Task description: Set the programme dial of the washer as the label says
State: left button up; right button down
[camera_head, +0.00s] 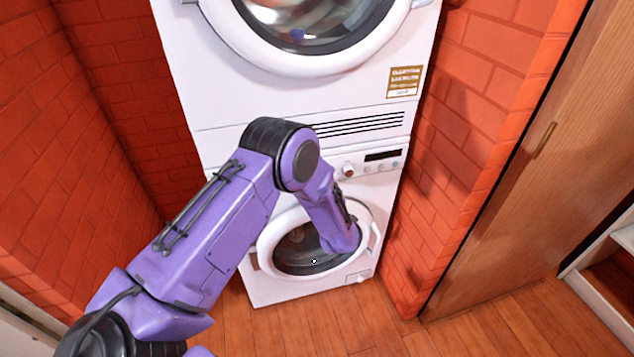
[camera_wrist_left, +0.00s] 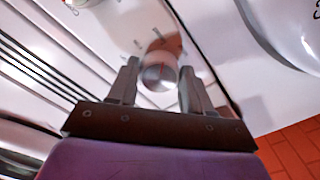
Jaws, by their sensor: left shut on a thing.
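The washer (camera_head: 270,290) is the lower white machine, with a round door and a control panel above it. A small round knob (camera_head: 348,170) shows on that panel beside a dark display (camera_head: 382,155). My left gripper (camera_wrist_left: 158,92) has its two fingers on either side of the pale round programme dial (camera_wrist_left: 158,72) in the left wrist view, shut on it. Short marks surround the dial. In the head view my left arm hides the gripper and part of the panel. A gold label (camera_head: 404,82) with white lines is on the upper machine; I cannot read it surely. My right gripper is not in view.
The upper machine (camera_head: 270,110) has a round glass door. A dark slotted grille (camera_head: 358,125) lies just above the panel. Red brick walls (camera_head: 470,130) stand close on both sides. A wooden door (camera_head: 520,170) is at the right. The wooden floor (camera_head: 500,330) in front is clear.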

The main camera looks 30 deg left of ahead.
pick_arm(q)
jog(key=shift+s+f+m+p, duration=0.1)
jog(key=shift+m+p, duration=0.05)
jog(key=shift+m, duration=1.8)
jog(key=shift+s+f+m+p, duration=0.1)
jog(key=shift+m+p, duration=0.05)
jog(key=shift+m, duration=1.8)
jog(key=o, duration=1)
jog(key=shift+a+r, duration=0.1)
jog(key=b+v, duration=0.1)
jog(key=v, duration=0.9)
jog(key=shift+s+d, duration=0.1)
jog(key=shift+d, duration=0.15)
